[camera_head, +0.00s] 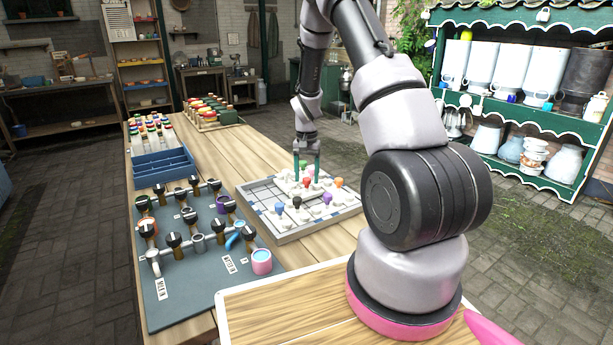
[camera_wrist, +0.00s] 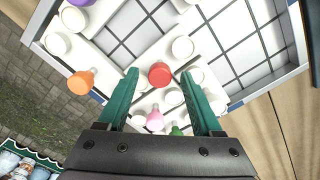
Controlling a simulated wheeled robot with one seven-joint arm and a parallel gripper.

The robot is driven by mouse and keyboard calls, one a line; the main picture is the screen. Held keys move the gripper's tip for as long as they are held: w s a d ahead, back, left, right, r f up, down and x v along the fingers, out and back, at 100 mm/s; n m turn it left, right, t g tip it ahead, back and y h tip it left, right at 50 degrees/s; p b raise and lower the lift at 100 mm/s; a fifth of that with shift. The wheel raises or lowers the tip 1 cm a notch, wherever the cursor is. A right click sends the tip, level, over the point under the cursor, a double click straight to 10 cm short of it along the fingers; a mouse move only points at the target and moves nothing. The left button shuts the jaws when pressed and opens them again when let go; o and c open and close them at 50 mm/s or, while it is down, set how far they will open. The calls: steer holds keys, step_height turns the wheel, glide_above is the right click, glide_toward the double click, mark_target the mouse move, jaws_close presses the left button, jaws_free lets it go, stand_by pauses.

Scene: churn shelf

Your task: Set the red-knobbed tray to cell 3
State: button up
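The red-knobbed tray is a white piece with a red knob (camera_wrist: 160,75) on the gridded board (camera_head: 262,190); white round bumps show beside the knob in the wrist view. The red knob (camera_head: 307,182) also shows below my gripper (camera_head: 306,168) in the head view. My gripper's two green fingers point down over the board. In the wrist view my gripper (camera_wrist: 160,78) is open, with one finger on each side of the red knob and gaps to both. I cannot tell how far above the knob the fingertips are. Cell numbers are not readable.
Other knobbed white trays crowd the board: orange (camera_wrist: 81,82), purple (camera_head: 327,198), black (camera_head: 297,202), blue (camera_head: 279,208) and pink (camera_wrist: 155,120). Bare grid cells show on the board's left in the head view. A blue-grey valve panel (camera_head: 185,290) and blue bin (camera_head: 163,168) stand to the left.

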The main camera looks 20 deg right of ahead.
step_height(320, 180, up, 11)
stand_by(0.5)
stand_by(0.3)
step_height(320, 180, up, 10)
steer(key=t, duration=0.2)
glide_above(307, 178)
steer(key=s+a, duration=0.2)
steer(key=s, duration=0.2)
steer(key=s+a+r+n+t+y, duration=0.1)
steer(key=s+a+r, duration=0.2)
steer(key=s+r, duration=0.6)
steer(key=s+a+r+t, duration=0.1)
steer(key=s+r, duration=0.3)
steer(key=s, duration=0.4)
steer(key=s+a+r+n+t+y, duration=0.1)
steer(key=s+a+r+t, duration=0.1)
steer(key=s, duration=0.6)
step_height(307, 178, up, 2)
steer(key=shift+s+a+r+n+t, duration=0.15)
steer(key=shift+s+a+n+t, duration=0.2)
steer(key=shift+t, duration=0.25)
